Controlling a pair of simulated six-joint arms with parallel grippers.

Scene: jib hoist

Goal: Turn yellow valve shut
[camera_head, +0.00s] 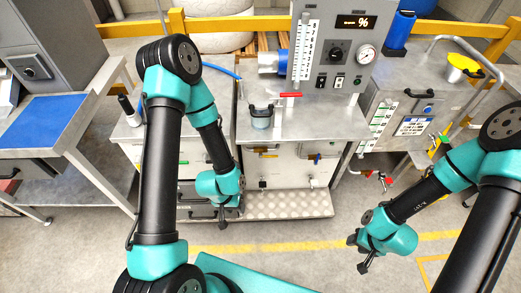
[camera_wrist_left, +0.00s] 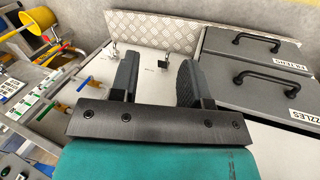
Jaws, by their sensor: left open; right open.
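A small yellow handle (camera_head: 265,154) shows on the white front of the middle cabinet in the head view; its exact angle is too small to tell. My left gripper (camera_head: 222,220) hangs in front of the cabinet's lower left, apart from the handle. In the left wrist view, its fingers (camera_wrist_left: 157,82) are wide apart with nothing between them. My right gripper (camera_head: 362,257) is open and empty over the floor at the right.
Two small metal fittings (camera_wrist_left: 113,48) stick out of the cabinet front. Grey drawers with black handles (camera_wrist_left: 262,85) are beside them. A tread-plate step (camera_head: 285,205) runs along the cabinet's foot. A red lever (camera_head: 290,95) is on the bench top. The floor in front is clear.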

